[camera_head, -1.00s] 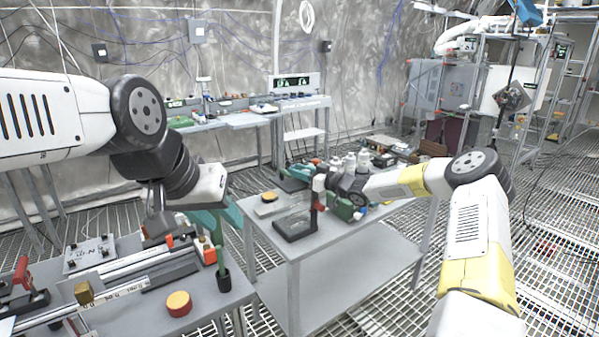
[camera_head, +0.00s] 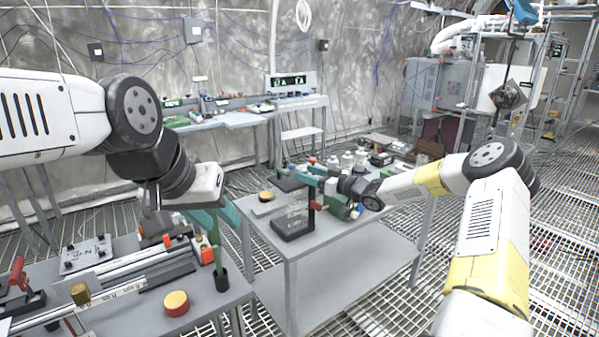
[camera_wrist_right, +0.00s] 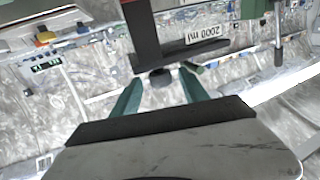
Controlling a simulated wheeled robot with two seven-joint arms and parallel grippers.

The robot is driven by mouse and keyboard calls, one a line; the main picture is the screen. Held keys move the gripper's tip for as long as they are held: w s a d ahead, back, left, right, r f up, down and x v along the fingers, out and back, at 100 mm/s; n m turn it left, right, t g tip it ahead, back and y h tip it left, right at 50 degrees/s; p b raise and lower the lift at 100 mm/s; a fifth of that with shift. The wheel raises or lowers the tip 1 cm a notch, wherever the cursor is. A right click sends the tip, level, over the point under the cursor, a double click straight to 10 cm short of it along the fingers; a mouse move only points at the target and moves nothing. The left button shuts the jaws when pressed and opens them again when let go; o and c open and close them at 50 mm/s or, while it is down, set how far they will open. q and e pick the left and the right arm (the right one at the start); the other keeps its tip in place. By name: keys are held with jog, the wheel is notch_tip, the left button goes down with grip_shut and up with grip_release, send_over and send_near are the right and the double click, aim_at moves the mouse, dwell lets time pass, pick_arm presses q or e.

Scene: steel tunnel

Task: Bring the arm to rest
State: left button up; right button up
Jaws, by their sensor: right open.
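My right arm reaches in from the right over the middle table (camera_head: 350,262). Its gripper (camera_head: 318,170) is small in the head view, above the table beside a black stand. In the right wrist view its two teal fingers (camera_wrist_right: 160,94) are spread apart with nothing held between them. A black upright part and a "2000 ml" label (camera_wrist_right: 204,37) show beyond the fingertips. My left arm comes in from the left. Its gripper (camera_head: 212,220) points down over the left table, its teal fingers partly hidden by the wrist, so its opening is unclear.
The black stand (camera_head: 293,224), a yellow-topped item (camera_head: 266,196) and white bottles (camera_head: 347,160) crowd the middle table. The left table holds a red-and-yellow disc (camera_head: 176,303), a black cup (camera_head: 221,280) and metal rails. Grating floor is open at right.

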jog(key=shift+v, duration=1.2)
jog(key=shift+r, duration=0.1)
jog(key=s+d+r+m+h, duration=0.2)
jog(key=s+d+r+h, duration=0.25)
jog(key=s, duration=0.25)
jog(key=s+d+r+m+g+h, duration=0.1)
jog(key=s+d+r+m+h, duration=0.15)
jog(key=s+r+h, duration=0.3)
jog(key=s+d+r+m+h, duration=0.2)
jog(key=s+d+r+h, duration=0.2)
jog(key=s, duration=0.3)
jog(key=s+m+g+y, duration=0.1)
jog(key=s+m+g, duration=0.2)
jog(key=s, duration=2.2)
jog(key=shift+a+f+g+y, duration=0.3)
jog(key=shift+a+f+y, duration=0.1)
jog(key=shift+a, duration=0.05)
